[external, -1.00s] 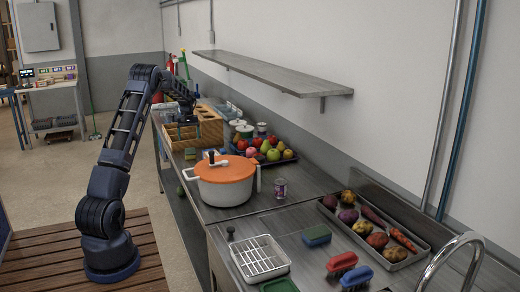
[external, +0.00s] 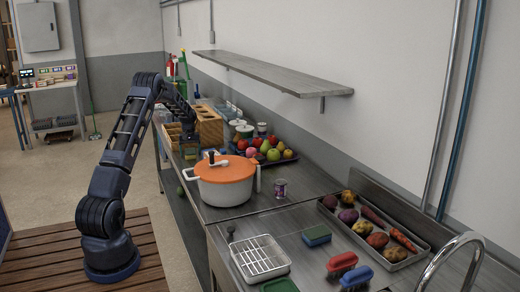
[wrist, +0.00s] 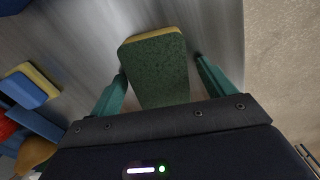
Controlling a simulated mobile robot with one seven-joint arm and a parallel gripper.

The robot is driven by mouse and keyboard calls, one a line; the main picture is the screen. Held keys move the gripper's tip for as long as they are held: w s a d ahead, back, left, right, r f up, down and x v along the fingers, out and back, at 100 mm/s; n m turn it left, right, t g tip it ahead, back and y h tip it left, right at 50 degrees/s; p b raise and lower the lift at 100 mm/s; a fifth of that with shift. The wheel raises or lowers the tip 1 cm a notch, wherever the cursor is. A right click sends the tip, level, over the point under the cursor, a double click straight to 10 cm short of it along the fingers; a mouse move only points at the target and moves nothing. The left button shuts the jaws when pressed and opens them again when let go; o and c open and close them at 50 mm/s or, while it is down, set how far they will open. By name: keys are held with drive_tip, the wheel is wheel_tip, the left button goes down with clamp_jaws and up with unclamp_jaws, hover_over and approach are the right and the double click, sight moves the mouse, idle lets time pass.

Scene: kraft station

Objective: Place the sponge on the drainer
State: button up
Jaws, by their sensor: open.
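A sponge with a dark green face and a yellow edge (wrist: 155,68) lies on the metal counter in the wrist view. My gripper (wrist: 160,70) is open, with one teal finger on each side of this sponge and visible gaps to both. In the external view my gripper (external: 189,150) is low over the far left end of the counter, behind the pot, and the sponge there is hidden or too small to make out. The drainer (external: 260,257), a white wire rack, stands at the near end of the counter with nothing on it.
An orange-lidded pot (external: 225,182) stands between my gripper and the drainer. Wooden organizers (external: 210,125) and a fruit tray (external: 285,157) are near my gripper. A blue and yellow block (wrist: 28,88) lies left in the wrist view. A blue-green sponge (external: 317,235) and brushes (external: 342,263) lie right of the drainer.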

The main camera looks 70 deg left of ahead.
sight(190, 151)
drive_tip(key=c, duration=1.1)
drive_tip(key=shift+r, duration=0.15)
wheel_tip(190, 151, up, 20)
drive_tip(key=shift+f, duration=0.1)
